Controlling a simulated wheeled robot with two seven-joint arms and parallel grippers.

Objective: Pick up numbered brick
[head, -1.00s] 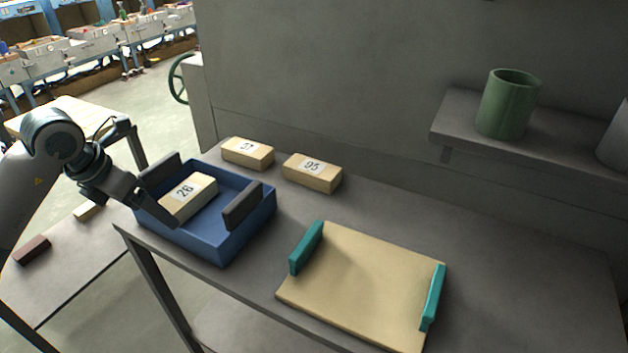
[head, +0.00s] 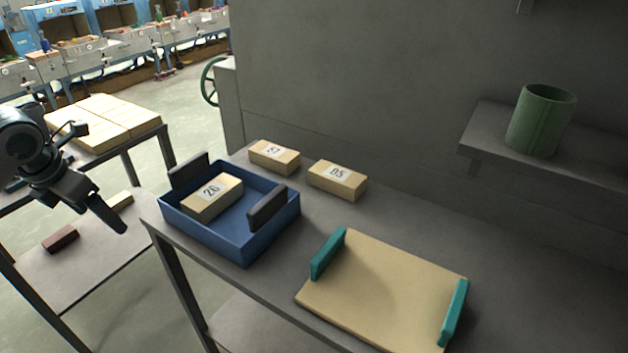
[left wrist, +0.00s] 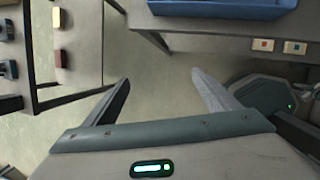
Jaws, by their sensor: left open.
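A brick numbered 26 (head: 213,197) lies inside the blue tray (head: 246,250) with dark handles, near its left side. A brick numbered 95 (head: 338,181) and another numbered brick (head: 274,156), its label hard to read, lie on the table behind the tray. My left gripper (head: 122,229) is left of the tray, apart from it and empty. In the left wrist view the left gripper (left wrist: 160,88) has its fingers wide apart over the floor, and the blue tray (left wrist: 222,9) shows at the top edge. My right gripper is in neither view.
A tan board (head: 380,290) with teal handles lies at the table's front. A green cup (head: 541,121) stands on the wall shelf (head: 490,140). A lower side table (head: 85,275) at left holds a dark red block (head: 61,238) and a pale block (head: 121,202). The table's right part is clear.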

